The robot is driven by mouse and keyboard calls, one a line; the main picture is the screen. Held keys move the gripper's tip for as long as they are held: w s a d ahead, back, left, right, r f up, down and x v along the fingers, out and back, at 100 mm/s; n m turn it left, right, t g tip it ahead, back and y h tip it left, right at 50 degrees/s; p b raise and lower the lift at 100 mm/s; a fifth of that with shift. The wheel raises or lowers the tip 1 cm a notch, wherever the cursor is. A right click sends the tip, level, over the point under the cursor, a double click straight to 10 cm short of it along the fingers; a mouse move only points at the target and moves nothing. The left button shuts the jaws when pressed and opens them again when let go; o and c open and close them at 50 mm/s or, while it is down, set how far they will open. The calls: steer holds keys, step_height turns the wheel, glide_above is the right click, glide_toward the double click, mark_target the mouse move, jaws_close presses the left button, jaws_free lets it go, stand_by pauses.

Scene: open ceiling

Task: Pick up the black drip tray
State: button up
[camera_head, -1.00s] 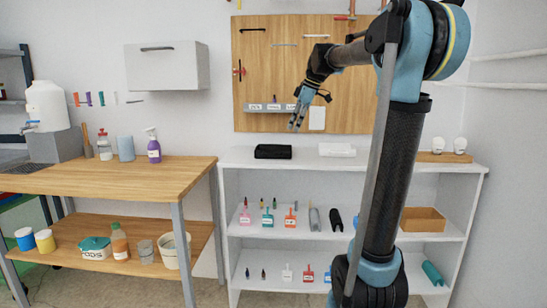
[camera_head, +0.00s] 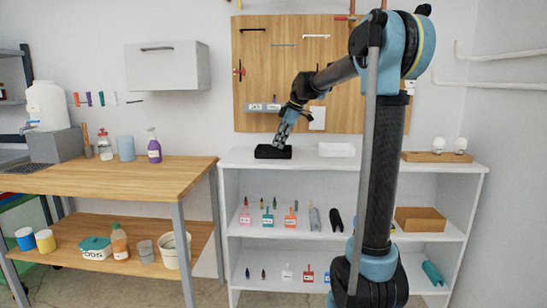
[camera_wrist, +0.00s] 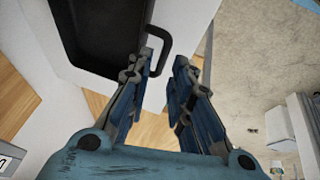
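The black drip tray (camera_head: 264,152) lies on the white top of the shelf unit, left of its middle. My gripper (camera_head: 282,139) points down at the tray's right part. In the wrist view, the tray (camera_wrist: 98,35) is at the upper left, with a black loop handle at its right side. My gripper (camera_wrist: 165,58) is open there, with its two blue fingers apart. The handle reaches into the area between the fingertips; whether a finger touches it I cannot tell.
A white tray (camera_head: 336,150) lies to the right on the same shelf top (camera_head: 385,160). A wooden board with light bulbs (camera_head: 436,157) stands farther right. A wooden pegboard (camera_head: 345,85) is behind. A wooden table (camera_head: 120,175) stands at the left.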

mark_target(273, 152)
steer(key=shift+x, duration=3.2)
steer(key=shift+s+a, duration=0.1)
steer(key=shift+s, duration=0.1)
jaws_close()
